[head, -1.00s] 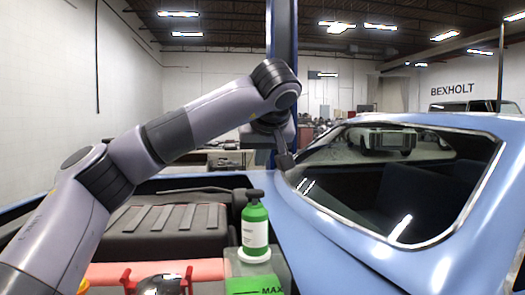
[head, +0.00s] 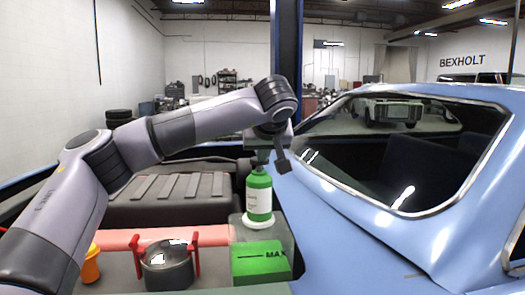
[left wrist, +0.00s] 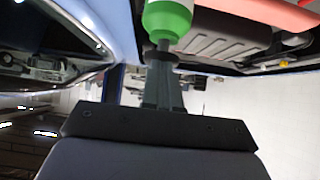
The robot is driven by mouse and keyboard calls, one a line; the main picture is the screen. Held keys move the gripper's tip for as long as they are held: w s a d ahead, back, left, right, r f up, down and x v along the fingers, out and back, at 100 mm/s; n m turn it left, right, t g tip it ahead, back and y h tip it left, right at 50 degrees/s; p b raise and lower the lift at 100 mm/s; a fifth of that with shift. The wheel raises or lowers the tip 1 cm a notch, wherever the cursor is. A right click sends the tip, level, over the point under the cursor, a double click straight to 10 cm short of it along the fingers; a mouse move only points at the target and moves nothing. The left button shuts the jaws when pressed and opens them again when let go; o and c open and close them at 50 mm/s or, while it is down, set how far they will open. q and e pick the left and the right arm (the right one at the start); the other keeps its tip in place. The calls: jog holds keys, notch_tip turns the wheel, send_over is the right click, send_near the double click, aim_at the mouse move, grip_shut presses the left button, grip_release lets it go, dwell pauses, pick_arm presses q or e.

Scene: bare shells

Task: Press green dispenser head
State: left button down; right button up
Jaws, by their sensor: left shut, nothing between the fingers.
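The green dispenser (head: 259,196) is an upright green bottle with a white label and dark pump, standing on a round white base. My left gripper (head: 262,157) is directly above it, pointing down, with its tips at the dark pump head. In the left wrist view the scene is upside down: the shut fingers (left wrist: 163,88) end at the dark pump head (left wrist: 163,58), with the bottle (left wrist: 168,20) beyond. I cannot tell whether they touch. The fingers hold nothing. The pump head is largely hidden in the head view. My right gripper is out of view.
A blue car body (head: 340,215) rises close on the right. A black ribbed cover (head: 165,195) lies behind.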

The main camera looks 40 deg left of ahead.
pick_arm(q)
jog(key=shift+f, duration=0.95)
jog(key=shift+d+r, duration=0.1)
jog(key=v, duration=0.7)
jog(key=shift+b, duration=0.4)
jog(key=shift+r, duration=0.1)
